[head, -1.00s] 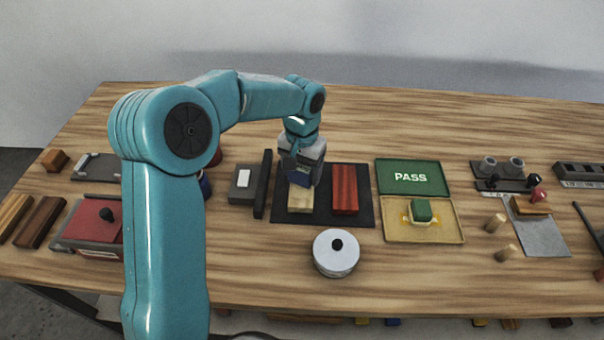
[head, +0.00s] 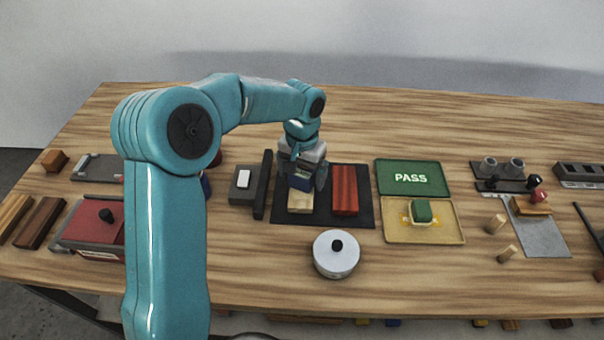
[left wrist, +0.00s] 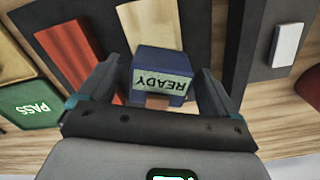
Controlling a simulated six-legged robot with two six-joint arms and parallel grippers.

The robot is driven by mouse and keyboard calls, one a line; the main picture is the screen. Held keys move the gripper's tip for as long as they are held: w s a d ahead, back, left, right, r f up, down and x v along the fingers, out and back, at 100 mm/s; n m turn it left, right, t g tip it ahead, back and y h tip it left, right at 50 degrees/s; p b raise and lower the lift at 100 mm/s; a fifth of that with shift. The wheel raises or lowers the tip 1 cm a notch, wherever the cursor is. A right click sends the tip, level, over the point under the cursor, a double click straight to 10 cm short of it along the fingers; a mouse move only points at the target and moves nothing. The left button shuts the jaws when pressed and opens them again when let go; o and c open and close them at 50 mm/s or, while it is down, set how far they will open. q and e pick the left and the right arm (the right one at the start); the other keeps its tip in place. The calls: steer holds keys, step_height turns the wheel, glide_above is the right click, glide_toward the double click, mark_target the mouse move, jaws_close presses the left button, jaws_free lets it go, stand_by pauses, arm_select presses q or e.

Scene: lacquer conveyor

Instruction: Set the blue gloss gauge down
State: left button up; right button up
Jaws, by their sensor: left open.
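The blue gloss gauge (head: 301,183) is a small blue block under my left gripper (head: 304,178), at the black mat (head: 364,212). In the left wrist view the gauge (left wrist: 160,72) shows a pale screen reading READY, upside down. My left gripper (left wrist: 160,80) is open, with one finger on each side of the gauge and visible gaps between. A cream panel (head: 300,203) lies on the mat in front of the gauge. The gauge's underside is hidden, so I cannot tell whether it rests on the panel's edge or the mat. My right gripper is not in view.
A red panel (head: 344,190) lies on the mat to the right. A dark upright bar and grey box (head: 244,185) stand left. A round white pot (head: 336,256) stands in front. A green and yellow PASS tray (head: 448,223) is right. The back of the table is clear.

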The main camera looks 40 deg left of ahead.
mark_target(302, 171)
arm_select(q)
step_height(302, 171, up, 12)
steer(key=shift+f+p, duration=0.2)
steer(key=shift+p, duration=0.2)
